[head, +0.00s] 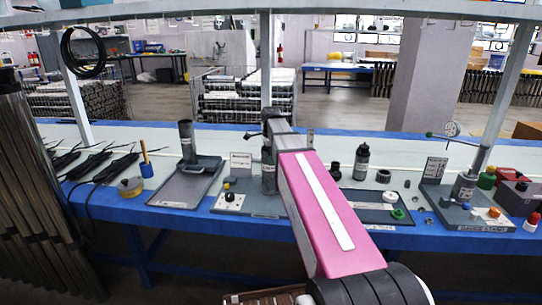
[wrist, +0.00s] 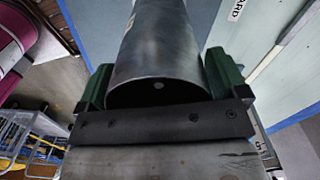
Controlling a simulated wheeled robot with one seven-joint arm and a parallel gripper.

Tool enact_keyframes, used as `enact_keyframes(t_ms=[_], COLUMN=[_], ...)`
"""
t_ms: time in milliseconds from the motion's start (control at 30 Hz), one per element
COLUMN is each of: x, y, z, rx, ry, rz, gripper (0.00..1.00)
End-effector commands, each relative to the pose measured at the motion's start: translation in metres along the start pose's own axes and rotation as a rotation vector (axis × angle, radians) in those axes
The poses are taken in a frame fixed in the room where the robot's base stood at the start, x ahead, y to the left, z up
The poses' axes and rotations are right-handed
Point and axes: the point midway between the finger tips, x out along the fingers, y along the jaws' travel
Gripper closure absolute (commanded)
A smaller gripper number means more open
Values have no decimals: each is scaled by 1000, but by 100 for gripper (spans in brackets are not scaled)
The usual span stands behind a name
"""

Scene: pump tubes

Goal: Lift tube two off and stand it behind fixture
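A grey metal tube (wrist: 158,45) fills the middle of the wrist view. My gripper (wrist: 160,78) has its green fingers against both sides of this tube, shut on it. In the head view, a grey tube (head: 268,172) stands upright on the middle grey board (head: 233,207), just beside the end of my pink arm, which hides part of it. My fingers are hidden there. Another dark tube (head: 187,142) stands upright on the grey tray (head: 172,191) to the left. I cannot read a number on either tube. At the right, the gauge stand (head: 466,188) holds a tilted post.
The pale tabletop (head: 350,143) behind the boards is mostly clear.

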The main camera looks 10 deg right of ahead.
Motion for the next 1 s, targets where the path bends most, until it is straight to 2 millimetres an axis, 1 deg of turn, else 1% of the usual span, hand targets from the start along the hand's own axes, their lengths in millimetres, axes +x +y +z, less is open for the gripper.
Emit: enact_keyframes(t_ms=[33,67,100,133,167,200,267,300,633,1000], x=[0,0,0,0,0,0,0,0,0,-6], y=[0,0,0,0,0,0,0,0,0,0], z=[0,0,0,0,0,0,0,0,0,0], rx=[0,0,0,0,0,0,0,0,0,0], ry=[0,0,0,0,0,0,0,0,0,0], rz=[0,0,0,0,0,0,0,0,1,0], gripper=[26,36,49,58,58,32,52,53,53,53])
